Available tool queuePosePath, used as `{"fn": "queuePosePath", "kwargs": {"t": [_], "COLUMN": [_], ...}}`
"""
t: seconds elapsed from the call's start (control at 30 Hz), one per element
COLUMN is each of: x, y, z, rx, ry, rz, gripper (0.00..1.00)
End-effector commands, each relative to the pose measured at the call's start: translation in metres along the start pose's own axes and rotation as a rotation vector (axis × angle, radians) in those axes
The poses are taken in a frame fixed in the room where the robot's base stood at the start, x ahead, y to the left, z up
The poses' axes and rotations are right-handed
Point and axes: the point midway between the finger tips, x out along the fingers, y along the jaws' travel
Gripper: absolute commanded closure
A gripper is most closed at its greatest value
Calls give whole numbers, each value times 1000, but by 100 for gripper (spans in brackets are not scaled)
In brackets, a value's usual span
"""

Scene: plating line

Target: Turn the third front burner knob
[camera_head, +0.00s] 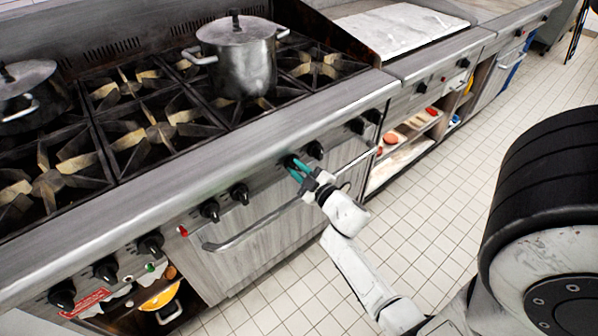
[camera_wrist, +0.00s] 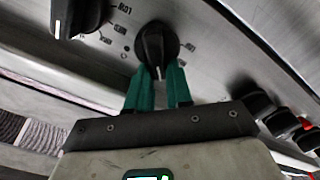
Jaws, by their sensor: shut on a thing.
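My gripper (camera_head: 297,170) reaches the stove's front panel with its teal fingers. In the wrist view the fingers (camera_wrist: 158,75) are shut on a black burner knob (camera_wrist: 156,40), one on each side of its grip. The knob's white pointer mark faces down between the fingers. In the head view this knob (camera_head: 290,160) is partly hidden by the fingertips. Another black knob (camera_head: 315,150) sits just right of it. A pair of knobs (camera_head: 239,194) sits farther left. I cannot tell from the frames which knob counts as third.
A long oven door handle (camera_head: 240,241) runs below the knobs, close to my wrist. A lidded steel pot (camera_head: 238,58) stands on the stove above. A red light (camera_head: 183,231) is on the panel. Tiled floor (camera_head: 420,190) is clear to the right.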

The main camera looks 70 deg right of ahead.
Motion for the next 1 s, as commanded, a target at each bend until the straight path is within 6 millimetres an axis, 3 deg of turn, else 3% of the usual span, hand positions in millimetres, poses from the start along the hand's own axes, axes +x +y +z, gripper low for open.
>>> {"fn": "queuePosePath", "kwargs": {"t": [0.7,0.73,1.0], "x": [0,0,0], "y": [-2,-2,-2], "z": [1,1,0], "rx": [-79,-79,-78], "ry": [-1,-1,-1], "rz": [-2,-2,-1], "gripper": [100,77,54]}}
